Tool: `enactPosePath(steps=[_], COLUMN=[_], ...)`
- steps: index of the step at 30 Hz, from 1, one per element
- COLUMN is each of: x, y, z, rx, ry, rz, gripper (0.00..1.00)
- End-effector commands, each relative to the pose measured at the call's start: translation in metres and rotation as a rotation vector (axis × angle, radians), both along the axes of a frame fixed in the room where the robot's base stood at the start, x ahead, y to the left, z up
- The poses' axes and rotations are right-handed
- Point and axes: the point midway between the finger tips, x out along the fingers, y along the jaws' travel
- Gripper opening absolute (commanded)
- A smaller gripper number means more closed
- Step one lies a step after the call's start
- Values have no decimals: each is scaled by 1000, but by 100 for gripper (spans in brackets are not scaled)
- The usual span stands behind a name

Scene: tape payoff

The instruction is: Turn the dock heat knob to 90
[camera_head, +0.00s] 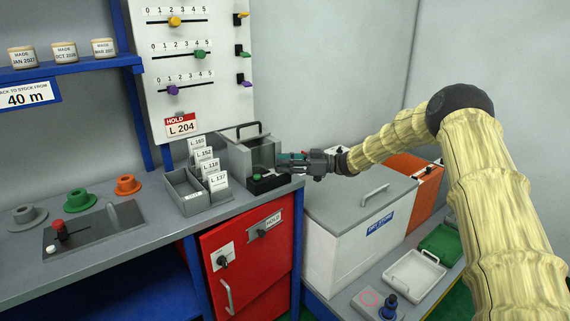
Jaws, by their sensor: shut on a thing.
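The dock is a grey upright box (238,160) with a black handle at the back right of the counter. A low black unit (268,183) with a green button (257,177) stands at its front. My gripper (284,159) reaches in from the right with its teal-tipped fingers at the dock's right side. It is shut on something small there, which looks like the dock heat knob. The fingers hide the knob, so its scale and setting cannot be read.
A grey card bin (186,192) with several labelled cards stands left of the dock. A red cabinet (247,282) is below the counter. A white chest (330,237) with a grey lid stands below my arm. The counter's front middle is clear.

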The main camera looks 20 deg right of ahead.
Motion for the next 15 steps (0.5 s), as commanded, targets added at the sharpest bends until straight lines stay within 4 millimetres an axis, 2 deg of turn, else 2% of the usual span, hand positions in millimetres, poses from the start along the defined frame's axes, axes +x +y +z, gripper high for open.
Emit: enactPosePath(steps=[15], x=[8], y=[-1], z=[-2], rx=[-2], ry=[-3], rz=[326], gripper=[0])
